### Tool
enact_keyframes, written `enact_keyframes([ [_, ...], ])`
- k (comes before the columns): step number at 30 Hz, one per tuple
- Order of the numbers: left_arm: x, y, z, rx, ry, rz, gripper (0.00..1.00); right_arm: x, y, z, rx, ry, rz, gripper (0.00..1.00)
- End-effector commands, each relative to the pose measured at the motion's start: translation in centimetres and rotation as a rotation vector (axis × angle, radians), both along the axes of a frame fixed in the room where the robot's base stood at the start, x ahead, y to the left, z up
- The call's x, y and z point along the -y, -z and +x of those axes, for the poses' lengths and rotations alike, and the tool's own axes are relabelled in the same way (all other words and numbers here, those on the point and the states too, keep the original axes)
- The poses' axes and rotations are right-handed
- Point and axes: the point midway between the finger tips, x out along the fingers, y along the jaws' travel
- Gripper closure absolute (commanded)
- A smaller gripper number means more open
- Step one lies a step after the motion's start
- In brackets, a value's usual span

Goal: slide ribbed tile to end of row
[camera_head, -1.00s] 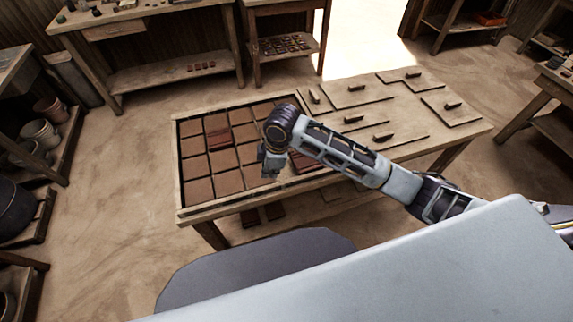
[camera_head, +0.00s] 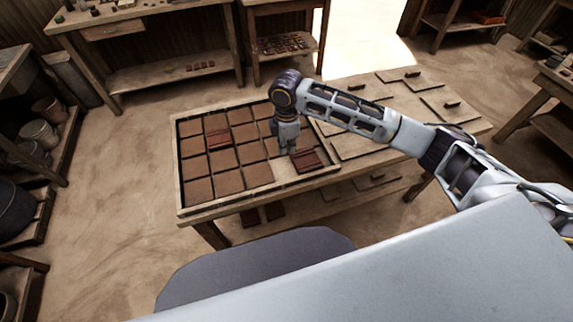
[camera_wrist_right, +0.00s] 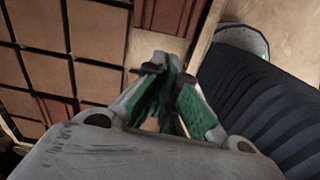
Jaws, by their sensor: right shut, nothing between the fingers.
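A dark red ribbed tile (camera_head: 304,160) lies in the tray (camera_head: 255,206) near its right front corner; it also shows at the top of the wrist view (camera_wrist_right: 170,14). Bare pale floor (camera_wrist_right: 157,48) shows beside it, between it and the plain tiles on the left in the head view. A second ribbed tile (camera_head: 219,139) lies farther back and left among plain brown tiles (camera_head: 228,182). My right gripper (camera_head: 287,151) is shut and empty, pointing down just left of the near ribbed tile; its fingertips (camera_wrist_right: 160,62) meet in the wrist view. Contact with the tile cannot be told. My left gripper is out of view.
The table's right part holds flat wooden panels (camera_head: 447,103) with small dark handles. A lower shelf under the table carries more dark tiles (camera_head: 262,214). Benches and shelves with pots (camera_head: 40,132) stand around, with open floor between.

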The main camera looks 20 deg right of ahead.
Motion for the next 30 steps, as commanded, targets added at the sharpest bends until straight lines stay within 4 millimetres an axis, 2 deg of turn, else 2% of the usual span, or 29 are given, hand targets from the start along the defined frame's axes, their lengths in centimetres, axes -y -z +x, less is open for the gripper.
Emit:
enact_keyframes([
  [8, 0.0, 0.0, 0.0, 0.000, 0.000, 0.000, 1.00, 0.0, 0.1, 0.0, 0.000, 0.001, 0.000, 1.00],
  [14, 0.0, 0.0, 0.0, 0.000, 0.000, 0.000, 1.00, 0.0, 1.1, -0.1, -0.002, 0.001, 0.000, 1.00],
  [30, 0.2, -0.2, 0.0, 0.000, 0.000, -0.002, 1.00, 0.0, 7.6, -0.1, -0.001, 0.001, -0.001, 1.00],
])
